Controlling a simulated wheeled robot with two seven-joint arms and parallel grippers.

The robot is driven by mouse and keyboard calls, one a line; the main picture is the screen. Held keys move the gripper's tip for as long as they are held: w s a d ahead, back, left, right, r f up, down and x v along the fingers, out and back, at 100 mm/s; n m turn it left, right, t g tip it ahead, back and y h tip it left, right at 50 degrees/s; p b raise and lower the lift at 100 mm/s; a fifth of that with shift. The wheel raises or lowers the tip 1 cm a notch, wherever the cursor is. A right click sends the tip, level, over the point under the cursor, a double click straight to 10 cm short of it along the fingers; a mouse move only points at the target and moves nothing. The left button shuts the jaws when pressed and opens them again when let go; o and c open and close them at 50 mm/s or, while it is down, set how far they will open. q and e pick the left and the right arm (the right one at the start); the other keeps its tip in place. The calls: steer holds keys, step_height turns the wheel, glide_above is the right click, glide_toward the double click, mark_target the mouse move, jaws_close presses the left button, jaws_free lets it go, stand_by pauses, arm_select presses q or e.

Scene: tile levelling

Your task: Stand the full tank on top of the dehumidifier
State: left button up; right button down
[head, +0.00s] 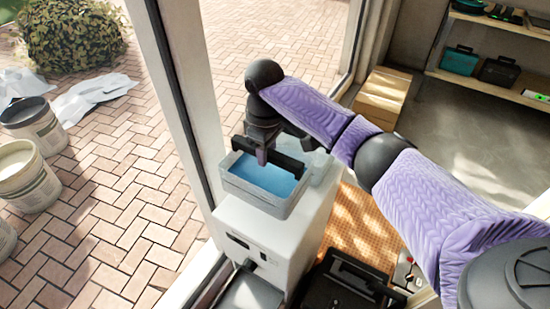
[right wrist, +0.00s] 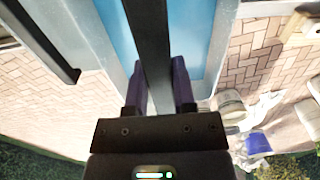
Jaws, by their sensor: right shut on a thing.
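The tank (head: 237,186) is a grey open box with blue water in it and a black handle bar (head: 288,163) across its top. My right gripper (head: 262,156) is shut on the handle bar from above. The tank is upright over the top of the white dehumidifier (head: 300,238); I cannot tell whether its base touches. In the right wrist view the fingers (right wrist: 158,92) straddle the dark bar, with blue water (right wrist: 185,40) beyond. My left gripper is not in view.
A window frame post (head: 185,100) stands close to the left of the dehumidifier. A black case (head: 340,290) lies on the floor at its right front. Cardboard boxes (head: 383,92) and a shelf (head: 490,85) are farther back. Buckets (head: 28,178) stand outside on the brick paving.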

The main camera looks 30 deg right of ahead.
mark_target(268, 187)
step_height(268, 187, down, 8)
steer(key=b, duration=0.3)
steer(key=shift+s, duration=0.15)
steer(key=shift+f, duration=0.1)
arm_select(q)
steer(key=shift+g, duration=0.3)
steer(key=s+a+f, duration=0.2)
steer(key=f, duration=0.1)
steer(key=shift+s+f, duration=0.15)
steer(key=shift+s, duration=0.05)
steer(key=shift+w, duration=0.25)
arm_select(e)
steer(key=shift+c, duration=2.2)
jaws_free()
step_height(268, 187, up, 12)
steer(key=p, duration=0.5)
steer(key=shift+a+f, duration=0.1)
steer(key=shift+f, duration=0.15)
steer(key=shift+r, duration=0.4)
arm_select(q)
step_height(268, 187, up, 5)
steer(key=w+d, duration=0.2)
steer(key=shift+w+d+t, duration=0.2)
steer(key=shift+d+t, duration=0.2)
